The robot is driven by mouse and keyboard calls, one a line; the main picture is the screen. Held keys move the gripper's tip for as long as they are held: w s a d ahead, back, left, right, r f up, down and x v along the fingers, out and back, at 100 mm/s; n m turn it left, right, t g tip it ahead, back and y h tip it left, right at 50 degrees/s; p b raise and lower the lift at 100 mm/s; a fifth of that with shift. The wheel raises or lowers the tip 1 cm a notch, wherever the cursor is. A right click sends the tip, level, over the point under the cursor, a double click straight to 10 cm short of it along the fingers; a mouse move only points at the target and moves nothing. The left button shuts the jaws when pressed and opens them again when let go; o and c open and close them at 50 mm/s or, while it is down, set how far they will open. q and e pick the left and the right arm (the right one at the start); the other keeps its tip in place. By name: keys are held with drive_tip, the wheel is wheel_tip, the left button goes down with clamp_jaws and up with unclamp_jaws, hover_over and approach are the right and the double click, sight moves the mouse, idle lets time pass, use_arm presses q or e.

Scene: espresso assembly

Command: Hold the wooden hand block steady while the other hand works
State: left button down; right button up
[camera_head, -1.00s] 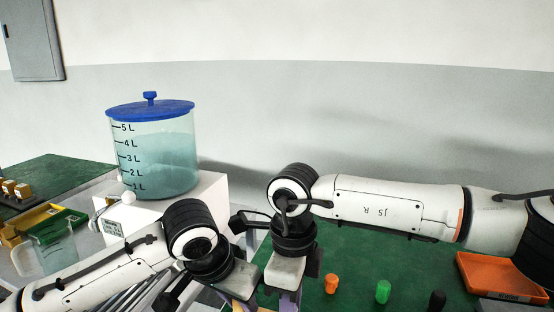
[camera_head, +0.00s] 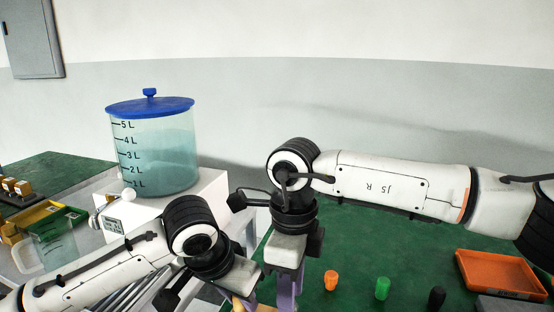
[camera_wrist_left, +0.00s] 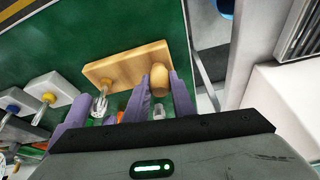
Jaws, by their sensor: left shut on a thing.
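The wooden hand block (camera_wrist_left: 125,68) is a light-brown slab with a rounded knob (camera_wrist_left: 158,80), lying over the green mat in the left wrist view. My left gripper (camera_wrist_left: 162,88) has its purple fingers on either side of the knob and is shut on it. In the head view the left gripper (camera_head: 236,296) is at the bottom edge, with only a bit of wood showing by it. My right gripper (camera_head: 287,290) points down just right of it. Its purple fingers run down to the frame's bottom, so its tips and any grip are hidden.
An orange peg (camera_head: 331,281), a green peg (camera_head: 382,288) and a black peg (camera_head: 437,298) stand on the green mat (camera_head: 350,248). An orange tray (camera_head: 500,275) lies at right. A blue-lidded water tank (camera_head: 155,150) stands at back left. The mat behind the pegs is clear.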

drive_tip(key=shift+r, duration=0.9)
drive_tip(key=shift+r, duration=0.15)
wheel_tip(320, 180, up, 12)
drive_tip(key=shift+c, duration=0.4)
wheel_tip(320, 180, down, 17)
drive_tip(key=shift+f, duration=0.2)
idle(0.3)
drive_tip(key=c, duration=0.7)
drive_tip(key=o, duration=0.8)
